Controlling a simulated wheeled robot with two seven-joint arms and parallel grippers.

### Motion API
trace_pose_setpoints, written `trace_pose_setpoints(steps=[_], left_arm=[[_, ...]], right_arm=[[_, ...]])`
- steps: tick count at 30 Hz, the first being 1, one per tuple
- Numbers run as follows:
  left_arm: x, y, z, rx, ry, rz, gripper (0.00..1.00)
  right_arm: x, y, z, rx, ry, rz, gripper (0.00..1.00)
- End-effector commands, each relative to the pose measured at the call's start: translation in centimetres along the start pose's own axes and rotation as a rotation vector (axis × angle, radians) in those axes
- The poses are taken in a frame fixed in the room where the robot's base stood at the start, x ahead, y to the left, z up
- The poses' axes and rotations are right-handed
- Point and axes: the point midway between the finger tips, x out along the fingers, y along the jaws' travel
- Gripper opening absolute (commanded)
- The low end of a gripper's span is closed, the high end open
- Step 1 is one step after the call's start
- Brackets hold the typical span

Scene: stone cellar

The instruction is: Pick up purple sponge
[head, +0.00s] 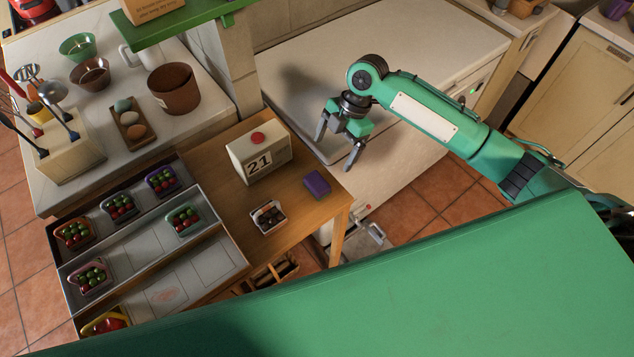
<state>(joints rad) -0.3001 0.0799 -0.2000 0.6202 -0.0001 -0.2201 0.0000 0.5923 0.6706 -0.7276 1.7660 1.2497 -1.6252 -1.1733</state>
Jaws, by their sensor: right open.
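The purple sponge (317,184) is a small block lying on the wooden table (224,194), near its right edge. My right gripper (335,154) is open and empty, pointing down with its fingers spread. In the picture it is just above and to the right of the sponge, apart from it. Its height over the surfaces is hard to tell. My left gripper is out of view.
Metal trays (157,243) with several fruit baskets lie left. A white counter (330,60) is behind. A green shelf (187,22) overhangs the back left.

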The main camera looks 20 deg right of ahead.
Motion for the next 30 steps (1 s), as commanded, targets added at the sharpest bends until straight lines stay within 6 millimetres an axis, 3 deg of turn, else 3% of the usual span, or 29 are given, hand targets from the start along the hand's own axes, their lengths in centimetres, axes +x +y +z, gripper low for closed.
trace_pose_setpoints(steps=[9, 14, 22, 30], left_arm=[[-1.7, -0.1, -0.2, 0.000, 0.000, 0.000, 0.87], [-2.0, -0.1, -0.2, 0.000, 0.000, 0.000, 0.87], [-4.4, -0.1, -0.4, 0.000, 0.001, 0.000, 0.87], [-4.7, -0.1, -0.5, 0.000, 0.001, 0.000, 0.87]], right_arm=[[5.6, -0.1, -0.2, 0.003, 0.002, -0.002, 0.89], [6.6, -0.1, -0.2, 0.002, 0.000, -0.001, 0.89], [9.4, -0.2, -1.4, 0.003, 0.002, -0.003, 0.89], [11.7, -0.1, -1.1, 0.003, -0.001, 0.001, 0.89]])
